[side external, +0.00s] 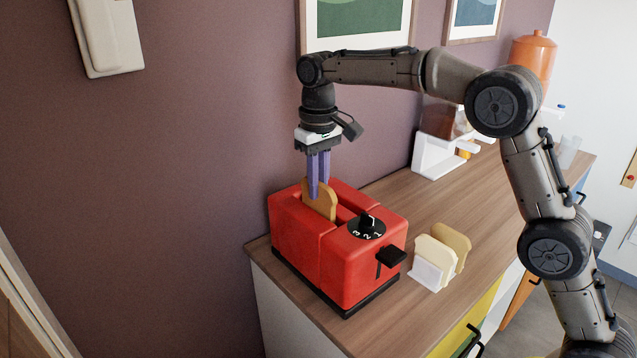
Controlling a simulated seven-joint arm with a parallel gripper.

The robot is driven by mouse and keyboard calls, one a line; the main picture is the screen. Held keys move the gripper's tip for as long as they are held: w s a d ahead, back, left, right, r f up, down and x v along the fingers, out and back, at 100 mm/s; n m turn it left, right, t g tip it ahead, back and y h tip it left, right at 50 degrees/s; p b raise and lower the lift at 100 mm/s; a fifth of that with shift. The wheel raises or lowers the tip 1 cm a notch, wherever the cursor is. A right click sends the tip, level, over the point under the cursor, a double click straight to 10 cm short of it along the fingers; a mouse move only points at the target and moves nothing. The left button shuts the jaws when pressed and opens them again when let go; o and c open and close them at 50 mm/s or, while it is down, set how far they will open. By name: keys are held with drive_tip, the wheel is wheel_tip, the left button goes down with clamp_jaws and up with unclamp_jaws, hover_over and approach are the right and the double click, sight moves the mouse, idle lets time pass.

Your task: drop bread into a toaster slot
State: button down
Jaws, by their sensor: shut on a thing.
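A red toaster (305,250) with a black base, a black dial and a black lever stands at the left end of the wooden counter. A slice of bread (320,201) stands upright at the toaster's top, its lower part hidden in or behind a slot. My gripper (318,188) points straight down over the toaster, its purple fingers shut on this slice. More bread slices (449,247) stand upright in a small white holder (428,273) to the right of the toaster.
The wooden counter (470,205) has free room behind the bread holder. A white dispenser (437,155), an orange jar (533,55) and clear glasses (569,151) stand farther back. The purple wall (200,150) rises close behind the toaster.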

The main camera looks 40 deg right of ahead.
drive_tip(key=shift+f, duration=0.45)
idle(0.4)
drive_tip(key=c, duration=0.8)
unclamp_jaws()
drive_tip(key=shift+c, duration=1.1)
drive_tip(key=shift+r, duration=0.1)
drive_tip(key=shift+r, duration=4.4)
drive_tip(key=shift+d, duration=0.1)
